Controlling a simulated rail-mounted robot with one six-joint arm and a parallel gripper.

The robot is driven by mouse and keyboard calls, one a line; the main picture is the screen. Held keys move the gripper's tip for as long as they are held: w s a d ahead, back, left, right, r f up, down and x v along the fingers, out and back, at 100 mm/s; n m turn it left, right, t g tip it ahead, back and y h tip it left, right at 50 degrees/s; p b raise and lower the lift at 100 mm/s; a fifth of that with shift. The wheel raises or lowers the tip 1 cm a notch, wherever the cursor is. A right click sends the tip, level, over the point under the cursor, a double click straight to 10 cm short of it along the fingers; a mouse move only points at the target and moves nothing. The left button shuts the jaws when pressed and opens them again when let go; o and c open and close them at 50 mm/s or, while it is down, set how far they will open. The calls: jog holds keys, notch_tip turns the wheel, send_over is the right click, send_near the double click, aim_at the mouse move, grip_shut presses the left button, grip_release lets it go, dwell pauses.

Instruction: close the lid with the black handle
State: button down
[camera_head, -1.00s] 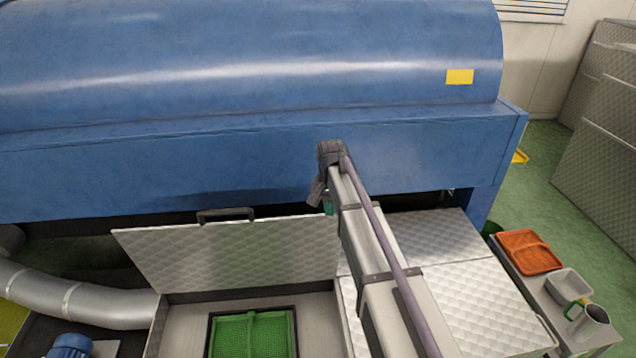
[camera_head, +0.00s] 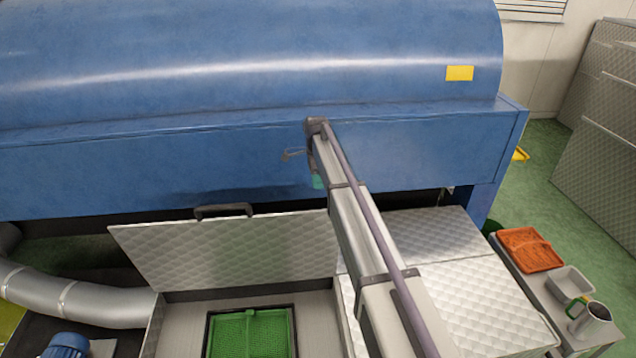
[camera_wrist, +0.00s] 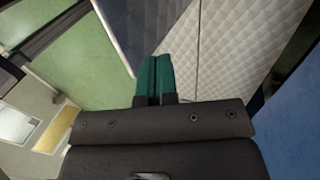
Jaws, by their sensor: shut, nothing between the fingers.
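The quilted metal lid (camera_head: 230,250) stands open, tilted up, at the back of a metal box. Its black handle (camera_head: 223,210) is on the lid's top edge, in front of the blue machine. My gripper (camera_head: 318,181) is right of the handle and higher in the picture, before the machine's blue side and apart from the lid. Only a bit of its teal fingers shows there. In the wrist view, the teal fingers (camera_wrist: 155,78) are together and empty. The handle is not recognizable in the wrist view.
A green crate (camera_head: 290,330) sits inside the open box. Closed quilted covers (camera_head: 475,300) lie to its right. The large blue machine (camera_head: 240,165) stands close behind the lid. An orange tray (camera_head: 530,250) and a metal jug (camera_head: 592,321) stand on a bench at right.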

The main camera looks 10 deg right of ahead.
aim_at(321, 217)
jog(key=s+f+b, duration=0.2)
jog(key=s+f, duration=0.2)
jog(key=s, duration=0.1)
jog(key=shift+f+b, duration=0.25)
jog(key=shift+b, duration=0.1)
jog(key=shift+s+a, duration=0.1)
jog(key=shift+s, duration=0.15)
